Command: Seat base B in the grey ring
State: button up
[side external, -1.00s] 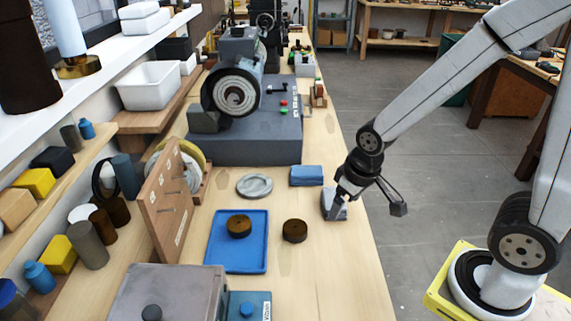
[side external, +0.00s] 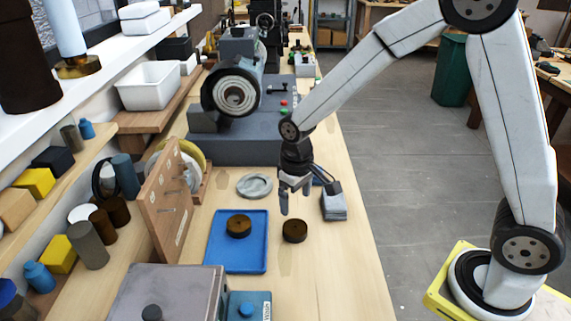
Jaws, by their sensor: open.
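Two dark brown round bases are in the side view. One base (side external: 239,226) sits on the blue tray, and the other base (side external: 295,231) stands on the bare table just right of the tray. No lettering shows on either, so I cannot tell which is B. The grey ring (side external: 254,185) lies flat on the table behind the tray, with nothing seated in it. My gripper (side external: 295,203) points down with its fingers apart and empty. It appears just above and behind the base on the table, apart from it.
The blue tray (side external: 221,262) lies in front of the ring. A wooden upright board (side external: 160,215) stands left; the grey machine (side external: 245,146) is behind.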

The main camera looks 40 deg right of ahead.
aim_at(295, 227)
jog(key=shift+f, duration=0.2)
jog(key=shift+f, duration=3.8)
jog(key=c, duration=1)
jog(key=shift+o, duration=0.2)
jog(key=shift+r, duration=2.55)
